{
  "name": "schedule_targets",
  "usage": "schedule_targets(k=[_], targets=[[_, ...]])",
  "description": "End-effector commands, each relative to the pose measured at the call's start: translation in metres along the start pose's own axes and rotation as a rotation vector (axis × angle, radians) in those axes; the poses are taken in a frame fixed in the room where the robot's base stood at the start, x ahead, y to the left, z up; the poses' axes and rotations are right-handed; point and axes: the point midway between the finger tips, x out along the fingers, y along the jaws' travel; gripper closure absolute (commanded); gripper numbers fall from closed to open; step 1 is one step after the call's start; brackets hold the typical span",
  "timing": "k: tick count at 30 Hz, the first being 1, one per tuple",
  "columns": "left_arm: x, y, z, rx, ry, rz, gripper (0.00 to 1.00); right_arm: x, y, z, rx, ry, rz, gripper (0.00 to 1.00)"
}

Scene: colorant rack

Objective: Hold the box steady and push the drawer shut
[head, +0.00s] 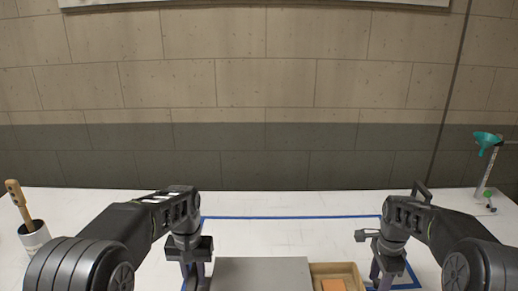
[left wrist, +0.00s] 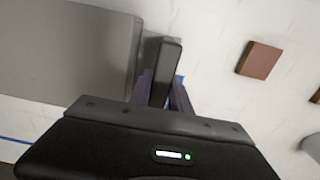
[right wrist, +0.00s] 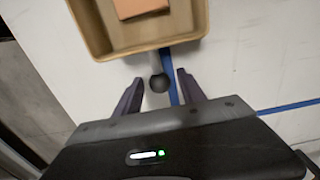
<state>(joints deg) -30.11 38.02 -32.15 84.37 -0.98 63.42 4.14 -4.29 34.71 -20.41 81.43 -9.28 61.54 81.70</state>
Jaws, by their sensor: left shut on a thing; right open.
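The box (head: 262,270) has a flat grey top and stands at the front middle of the table. Its tan drawer (head: 320,268) sticks out on the right side, open, with an orange-brown block (head: 333,285) inside. My left gripper (head: 196,274) is shut on a dark grey upright handle (left wrist: 167,68) at the box's left side. My right gripper (head: 382,274) is open to the right of the drawer. In the right wrist view, the drawer's dark round knob (right wrist: 159,84) lies between the spread fingertips, with gaps on both sides. The box's lower part is out of view.
Blue tape (head: 290,217) marks an area on the white table around the box. A brown block (left wrist: 258,60) lies on the table beyond my left gripper.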

Motion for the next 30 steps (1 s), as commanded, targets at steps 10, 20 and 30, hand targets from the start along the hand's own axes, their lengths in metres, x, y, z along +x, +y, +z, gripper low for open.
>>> schedule_targets(k=[10,20,30], targets=[[0.0,0.0,0.0,0.0,0.0,0.0,1.0,0.015,0.0,0.0,0.001,0.0,0.0,0.53],[0.0,0.0,0.0,0.0,0.0,0.0,1.0,0.015,0.0,0.0,0.001,0.0,0.0,0.66],[0.0,0.0,0.0,0.0,0.0,0.0,1.0,0.014,0.0,0.0,0.0,0.0,-0.001,0.94]])
